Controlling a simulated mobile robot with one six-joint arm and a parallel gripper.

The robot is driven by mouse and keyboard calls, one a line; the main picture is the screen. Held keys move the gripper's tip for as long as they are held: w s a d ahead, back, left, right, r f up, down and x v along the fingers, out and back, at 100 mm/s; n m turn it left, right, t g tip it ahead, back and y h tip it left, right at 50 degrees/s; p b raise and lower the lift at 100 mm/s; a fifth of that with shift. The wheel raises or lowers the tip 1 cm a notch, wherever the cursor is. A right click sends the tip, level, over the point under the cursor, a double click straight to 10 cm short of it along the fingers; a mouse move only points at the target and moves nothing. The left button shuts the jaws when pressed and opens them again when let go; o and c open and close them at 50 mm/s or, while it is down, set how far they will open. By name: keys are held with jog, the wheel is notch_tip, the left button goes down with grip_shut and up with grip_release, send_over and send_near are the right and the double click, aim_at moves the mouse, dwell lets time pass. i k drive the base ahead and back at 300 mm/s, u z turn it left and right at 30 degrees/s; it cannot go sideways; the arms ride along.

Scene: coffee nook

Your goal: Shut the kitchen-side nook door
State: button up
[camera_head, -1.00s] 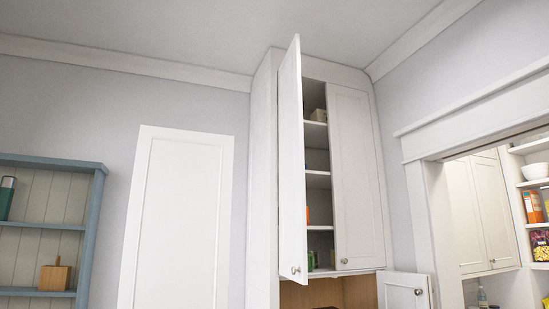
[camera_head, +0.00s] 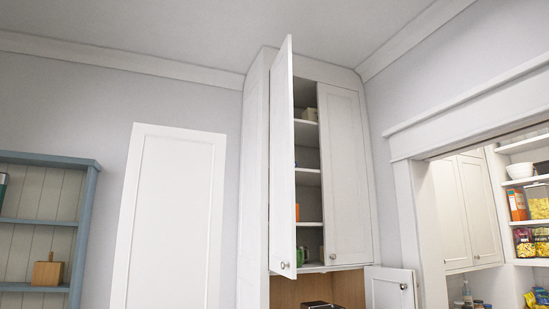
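A tall white panelled door (camera_head: 172,220) stands open left of the nook, with its lower part cut off by the frame. A second white door (camera_head: 391,288) with a round knob stands open at the nook's lower right; only its top shows. I cannot tell which of the two is the kitchen-side one. Between them is the wood-lined nook opening (camera_head: 288,290), with part of a dark appliance (camera_head: 322,305) inside. My gripper is not in view.
Above the nook, a white wall cabinet has its left door (camera_head: 283,165) swung open and its right door (camera_head: 344,175) shut. A blue shelf unit (camera_head: 87,230) stands at left. A doorway at right shows pantry shelves (camera_head: 528,185).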

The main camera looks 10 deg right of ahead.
aim_at(283, 224)
jog(key=z, duration=0.05)
jog(key=i, duration=0.95)
jog(key=u, duration=0.55)
jog(key=k, duration=0.2)
jog(key=u, duration=1.3)
